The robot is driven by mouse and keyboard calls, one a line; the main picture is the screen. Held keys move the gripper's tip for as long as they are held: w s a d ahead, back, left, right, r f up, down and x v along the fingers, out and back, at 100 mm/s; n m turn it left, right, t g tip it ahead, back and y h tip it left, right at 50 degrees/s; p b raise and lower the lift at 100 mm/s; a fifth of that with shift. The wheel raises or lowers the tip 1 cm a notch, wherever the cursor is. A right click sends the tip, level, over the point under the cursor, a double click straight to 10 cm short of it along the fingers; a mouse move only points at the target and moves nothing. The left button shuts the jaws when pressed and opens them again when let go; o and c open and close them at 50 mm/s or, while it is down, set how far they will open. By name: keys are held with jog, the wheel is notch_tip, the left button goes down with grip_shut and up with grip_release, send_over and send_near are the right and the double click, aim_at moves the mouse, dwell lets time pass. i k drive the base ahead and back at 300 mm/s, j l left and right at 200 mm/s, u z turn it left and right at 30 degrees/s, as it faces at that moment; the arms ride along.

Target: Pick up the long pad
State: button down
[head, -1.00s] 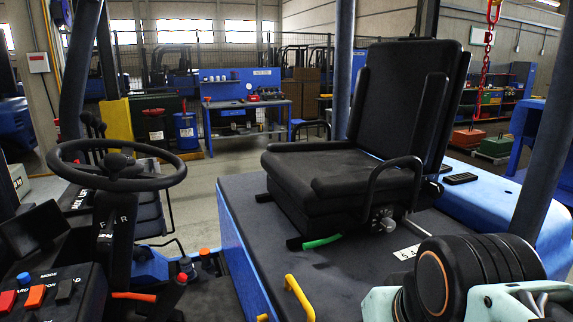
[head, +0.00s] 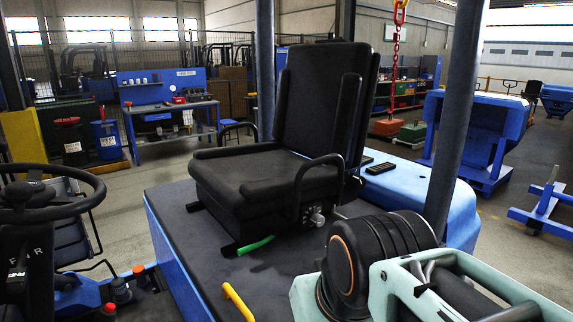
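I cannot make out for sure which thing is the long pad. A small black, elongated flat thing (head: 380,168) lies on the blue ledge (head: 432,203) behind and to the right of the black seat. It looks like a remote with small keys, but is too small to tell. The seat has a long black backrest (head: 324,92) and a seat cushion (head: 255,178). Part of my own arm, mint and black, fills the lower right. My gripper is out of view.
A steering wheel (head: 50,196) is at left. A dark post (head: 456,115) stands right of the seat. A blue workbench (head: 165,112) is at back. Open floor shows at right.

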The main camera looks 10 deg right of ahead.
aim_at(378, 170)
jog(key=l+z, duration=0.1)
jog(key=z, duration=1.4)
jog(key=i+l, duration=0.1)
jog(key=l, duration=0.3)
jog(key=i+l+u, duration=0.1)
jog(key=l, duration=0.25)
jog(key=i+l+z, duration=0.2)
jog(key=i+l, duration=0.4)
jog(key=i+l+z, duration=0.3)
jog(key=i, duration=0.15)
jog(key=i+z, duration=0.3)
jog(key=i, duration=1.35)
jog(key=i+u, duration=0.15)
jog(key=i, duration=0.4)
jog(key=i+l+u, duration=0.2)
jog(key=i, duration=0.4)
